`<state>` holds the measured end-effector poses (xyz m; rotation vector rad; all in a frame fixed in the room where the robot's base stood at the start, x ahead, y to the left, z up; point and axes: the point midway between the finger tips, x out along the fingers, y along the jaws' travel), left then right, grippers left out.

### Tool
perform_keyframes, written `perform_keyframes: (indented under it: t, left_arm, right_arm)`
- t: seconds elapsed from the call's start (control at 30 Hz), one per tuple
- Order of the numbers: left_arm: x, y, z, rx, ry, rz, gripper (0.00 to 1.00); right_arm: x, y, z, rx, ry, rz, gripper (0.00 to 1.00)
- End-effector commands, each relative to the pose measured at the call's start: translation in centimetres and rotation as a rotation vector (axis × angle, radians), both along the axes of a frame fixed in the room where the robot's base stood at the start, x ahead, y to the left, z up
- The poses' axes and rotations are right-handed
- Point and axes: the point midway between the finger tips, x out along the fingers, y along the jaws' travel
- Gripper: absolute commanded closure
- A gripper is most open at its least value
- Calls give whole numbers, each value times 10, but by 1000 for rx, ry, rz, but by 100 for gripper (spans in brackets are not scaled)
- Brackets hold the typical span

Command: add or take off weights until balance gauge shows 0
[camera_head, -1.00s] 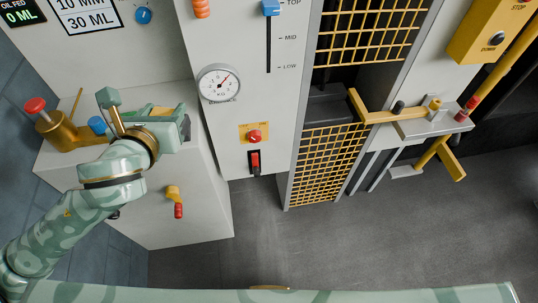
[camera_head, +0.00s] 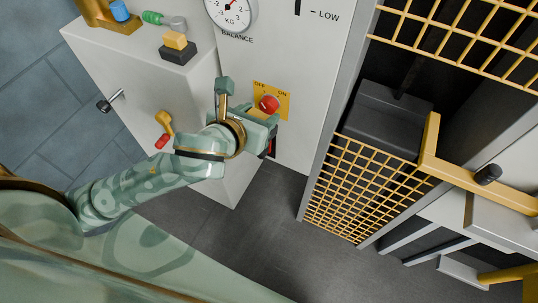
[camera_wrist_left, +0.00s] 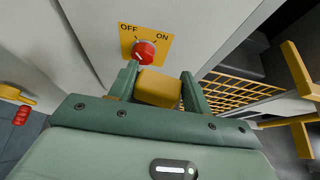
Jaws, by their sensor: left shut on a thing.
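My left gripper (camera_head: 268,124) is in front of the white panel, close to the red OFF/ON knob. It is shut on a yellow block (camera_wrist_left: 158,88), which sits between its two fingers in the left wrist view; the head view hides this block. Another yellow block (camera_head: 175,40) rests on a black block (camera_head: 179,53) on the white cabinet top. The balance gauge (camera_head: 231,10) is cut off by the top edge of the head view, so its reading is unclear. My right gripper is not in view.
The red knob (camera_head: 269,103) sits on a yellow plate, also seen in the left wrist view (camera_wrist_left: 146,52). A yellow mesh guard (camera_head: 365,187) stands at the right, below a dark box (camera_head: 388,116). A yellow bar (camera_head: 480,184) juts out beside it. Grey floor below is open.

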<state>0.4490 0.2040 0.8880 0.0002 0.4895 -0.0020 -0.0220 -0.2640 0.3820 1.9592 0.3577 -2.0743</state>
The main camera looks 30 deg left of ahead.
Motion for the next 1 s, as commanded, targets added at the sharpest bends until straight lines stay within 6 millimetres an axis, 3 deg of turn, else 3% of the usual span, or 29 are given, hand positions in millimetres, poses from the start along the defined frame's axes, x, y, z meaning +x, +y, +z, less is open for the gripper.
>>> perform_keyframes:
  t: [0.03, 0.1, 0.3, 0.47, 0.93, 1.0]
  left_arm:
    - [4, 0, -43, -2, 28, 2, 89]
    - [5, 1, -70, -1, 50, 2, 89]
    - [7, 1, -118, 0, 91, 4, 90]
    - [8, 2, -127, 1, 99, 3, 90]
    - [8, 1, -125, 1, 98, 3, 90]
    - [8, 1, -125, 1, 98, 3, 90]
  right_arm:
    - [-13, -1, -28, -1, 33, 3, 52]
    - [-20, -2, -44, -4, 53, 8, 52]
    - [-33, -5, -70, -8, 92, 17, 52]
    - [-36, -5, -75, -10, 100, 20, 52]
    - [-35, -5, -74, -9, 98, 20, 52]
    - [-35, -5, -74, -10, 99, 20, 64]
